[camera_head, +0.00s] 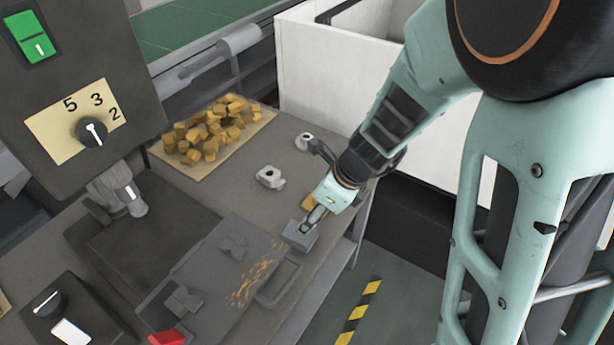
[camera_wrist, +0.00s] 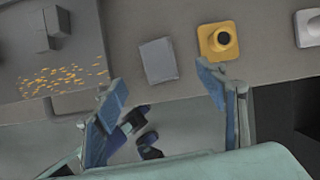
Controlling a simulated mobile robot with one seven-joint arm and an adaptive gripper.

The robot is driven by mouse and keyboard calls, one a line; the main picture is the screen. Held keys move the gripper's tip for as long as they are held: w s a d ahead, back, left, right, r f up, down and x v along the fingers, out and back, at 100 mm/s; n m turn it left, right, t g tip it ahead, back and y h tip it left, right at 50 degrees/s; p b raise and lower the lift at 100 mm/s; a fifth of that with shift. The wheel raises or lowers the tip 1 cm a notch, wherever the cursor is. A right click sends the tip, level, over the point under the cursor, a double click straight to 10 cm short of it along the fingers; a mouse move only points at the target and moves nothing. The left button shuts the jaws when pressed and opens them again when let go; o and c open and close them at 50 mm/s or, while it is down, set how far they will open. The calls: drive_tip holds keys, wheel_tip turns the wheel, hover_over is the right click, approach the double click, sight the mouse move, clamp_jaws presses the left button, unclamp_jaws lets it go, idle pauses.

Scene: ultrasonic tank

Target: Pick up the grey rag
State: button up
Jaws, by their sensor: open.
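A small grey rectangular piece, which looks like the folded grey rag (camera_head: 300,236), lies near the front edge of the grey worktop. In the wrist view the grey rag (camera_wrist: 158,61) lies flat and slightly turned, ahead of the gap between my fingertips. My gripper (camera_head: 313,216) is over the rag's far side in the head view and hides a little of it. In the wrist view my gripper (camera_wrist: 162,86) has its blue-padded fingers wide apart with nothing between the tips. I cannot tell the exact height above the rag.
A pale fitting (camera_head: 270,177) stands farther back. A plate with a handle and gold shavings (camera_head: 257,272) lies left of the rag. Yellow chunks (camera_head: 208,128) cover a board.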

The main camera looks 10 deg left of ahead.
drive_tip(key=b, duration=0.2)
hover_over(306, 236)
wheel_tip(306, 236, down, 6)
drive_tip(key=shift+r, duration=0.25)
drive_tip(key=x, duration=0.1)
drive_tip(key=b+x, duration=0.1)
drive_tip(key=x, duration=0.1)
drive_tip(key=b+x, duration=0.1)
drive_tip(key=shift+s+d+f, duration=0.1)
drive_tip(key=shift+d+f, duration=0.2)
drive_tip(key=shift+f, duration=0.05)
drive_tip(key=shift+a+f, duration=0.2)
drive_tip(key=shift+f, duration=0.1)
drive_tip(key=c, duration=1.2)
